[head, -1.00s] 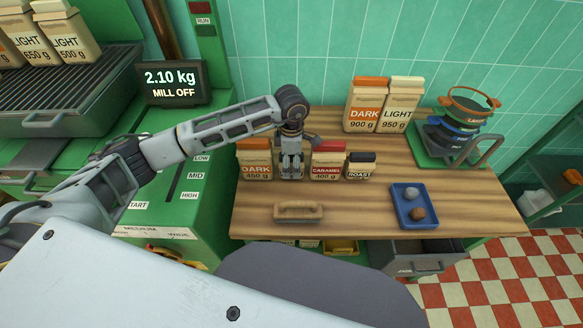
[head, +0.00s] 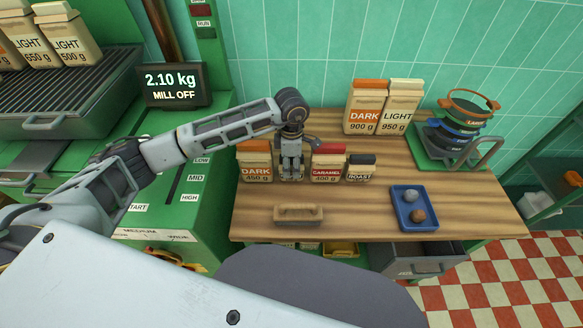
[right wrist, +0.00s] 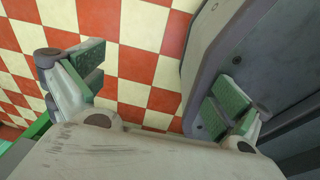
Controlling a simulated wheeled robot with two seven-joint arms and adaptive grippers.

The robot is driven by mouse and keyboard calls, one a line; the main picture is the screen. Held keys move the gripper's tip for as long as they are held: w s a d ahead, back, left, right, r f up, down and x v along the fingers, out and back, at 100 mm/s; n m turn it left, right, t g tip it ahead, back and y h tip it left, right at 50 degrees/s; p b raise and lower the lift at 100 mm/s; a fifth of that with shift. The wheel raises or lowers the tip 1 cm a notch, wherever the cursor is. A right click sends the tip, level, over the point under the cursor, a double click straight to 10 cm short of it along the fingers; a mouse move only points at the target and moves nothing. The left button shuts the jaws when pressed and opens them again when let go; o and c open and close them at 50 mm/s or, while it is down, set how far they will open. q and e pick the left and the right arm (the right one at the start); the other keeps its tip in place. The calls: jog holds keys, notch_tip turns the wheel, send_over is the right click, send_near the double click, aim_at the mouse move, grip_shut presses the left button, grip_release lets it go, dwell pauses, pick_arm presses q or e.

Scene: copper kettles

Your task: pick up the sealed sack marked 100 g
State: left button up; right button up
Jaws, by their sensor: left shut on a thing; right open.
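No sack with a readable 100 g mark shows. My left gripper (head: 291,172) points down in the row of small sacks at the middle of the counter. It is shut on a tan sack, mostly hidden by the fingers, so its label cannot be read. The DARK 450 g sack (head: 256,172) stands just left of it and the CARAMEL 400 g sack (head: 327,175) just right. A small dark-topped ROAST sack (head: 360,175) stands further right. My right gripper (right wrist: 155,90) is open and empty above the checkered floor.
DARK 900 g (head: 365,116) and LIGHT 950 g (head: 401,118) sacks stand at the back. Stacked sieves (head: 470,107) stand at right. An open drawer (head: 425,262) sticks out below.

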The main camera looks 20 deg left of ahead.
pick_arm(q)
jog(key=shift+r, duration=0.1)
pick_arm(e)
jog(key=shift+d+r, duration=0.1)
jog(key=shift+d, duration=0.05)
pick_arm(q)
jog(key=shift+r, duration=0.4)
jog(key=shift+r+p, duration=0.65)
jog(key=shift+r, duration=0.1)
notch_tip(320, 180, up, 16)
jog(key=p, duration=0.6)
jog(key=shift+f, duration=0.25)
pick_arm(e)
jog(key=s+a+r, duration=0.2)
jog(key=a+r, duration=0.3)
jog(key=r, duration=0.2)
jog(key=shift+s+a+r+y, duration=0.15)
jog(key=shift+a+r+y, duration=0.05)
jog(key=shift+a+y, duration=0.1)
